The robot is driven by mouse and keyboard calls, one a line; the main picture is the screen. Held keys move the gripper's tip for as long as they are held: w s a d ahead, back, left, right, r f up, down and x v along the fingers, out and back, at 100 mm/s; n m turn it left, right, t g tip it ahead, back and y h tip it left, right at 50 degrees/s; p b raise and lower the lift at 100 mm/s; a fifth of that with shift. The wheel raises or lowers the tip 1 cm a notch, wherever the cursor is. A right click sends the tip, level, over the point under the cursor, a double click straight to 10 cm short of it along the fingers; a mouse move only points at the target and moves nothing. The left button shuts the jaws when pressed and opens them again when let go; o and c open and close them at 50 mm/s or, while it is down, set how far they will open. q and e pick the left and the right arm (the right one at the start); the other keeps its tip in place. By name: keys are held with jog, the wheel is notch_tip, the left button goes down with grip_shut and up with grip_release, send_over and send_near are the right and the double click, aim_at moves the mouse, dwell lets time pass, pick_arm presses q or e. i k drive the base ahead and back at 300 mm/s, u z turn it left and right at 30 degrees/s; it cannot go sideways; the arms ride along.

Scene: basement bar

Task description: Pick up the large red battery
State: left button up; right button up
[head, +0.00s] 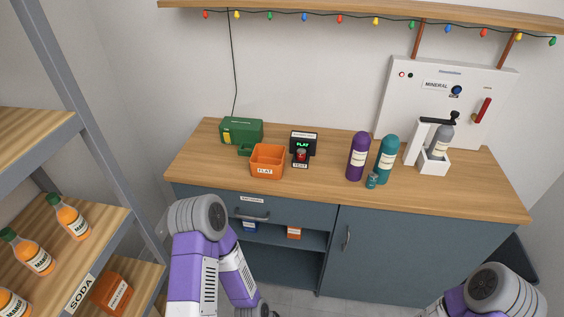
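A black device (303,140) with a green lit display stands on the wooden counter (330,190). A small red piece (301,155) sits at its front, above a label; it is too small to tell whether it is the large red battery. No other clear red battery shows. My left arm is bent at lower centre-left, below and in front of the counter, its forearm running down to the bottom edge. My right arm shows at the bottom right corner.
On the counter are an orange bin (267,161), a green box (241,130), purple (357,157) and teal (386,160) bottles, a small teal cylinder (371,181) and a white mineral machine (449,100). A bottle shelf (110,220) stands close at left. The cabinet (400,245) has an open compartment.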

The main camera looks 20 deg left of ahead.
aim_at(301, 153)
jog(key=u, duration=0.9)
jog(key=k, duration=1.2)
jog(key=u, duration=0.8)
jog(key=i, duration=1.4)
jog(key=z, duration=1.55)
jog(key=i, duration=0.9)
jog(key=z, duration=0.95)
